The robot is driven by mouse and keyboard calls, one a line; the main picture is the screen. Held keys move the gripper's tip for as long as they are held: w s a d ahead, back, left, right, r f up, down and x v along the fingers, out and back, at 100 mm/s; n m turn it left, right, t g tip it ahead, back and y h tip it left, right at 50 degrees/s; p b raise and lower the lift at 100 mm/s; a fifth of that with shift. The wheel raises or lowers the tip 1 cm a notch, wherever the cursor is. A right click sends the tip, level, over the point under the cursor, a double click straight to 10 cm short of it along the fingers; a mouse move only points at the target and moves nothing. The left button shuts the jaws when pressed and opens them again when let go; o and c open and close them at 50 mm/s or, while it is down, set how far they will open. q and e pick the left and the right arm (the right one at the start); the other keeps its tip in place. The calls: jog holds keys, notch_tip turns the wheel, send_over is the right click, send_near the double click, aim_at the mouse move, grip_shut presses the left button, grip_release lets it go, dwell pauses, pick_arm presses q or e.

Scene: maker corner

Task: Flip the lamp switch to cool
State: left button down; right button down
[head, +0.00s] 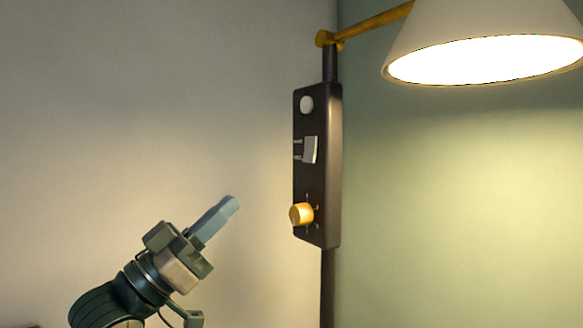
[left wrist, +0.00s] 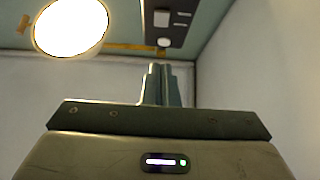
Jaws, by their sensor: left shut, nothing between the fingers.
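A lamp with a white cone shade (head: 480,40) glows at the upper right of the head view; its bright opening (left wrist: 70,27) shows in the left wrist view. A dark control panel (head: 318,180) on the lamp's post carries a round white button (head: 307,104), a light grey switch (head: 310,150) and a yellow knob (head: 301,214). The panel (left wrist: 166,28) also shows in the left wrist view. My left gripper (head: 231,203) is shut and empty, left of the panel and apart from it, pointing up and right. Its fingers (left wrist: 161,84) show in the left wrist view. My right gripper is out of view.
A yellow lamp arm (head: 370,24) runs from the top of the post to the shade. The dark post (head: 327,285) continues below the panel. Plain walls stand behind, and the space between my left gripper and the panel is clear.

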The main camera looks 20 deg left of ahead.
aim_at(308, 153)
pick_arm(q)
jog(key=shift+w+d+f+p+x, duration=0.35)
jog(key=shift+p+x, duration=0.85)
jog(key=shift+x, duration=0.95)
jog(key=shift+w+f+p+x, duration=0.15)
jog(key=shift+f+p+x, duration=0.3)
jog(key=shift+p+x, duration=1.25)
jog(key=shift+w+d+f+p+x, duration=0.3)
jog(key=shift+p+x, duration=0.45)
jog(key=shift+x, duration=1.8)
jog(key=shift+a, duration=0.1)
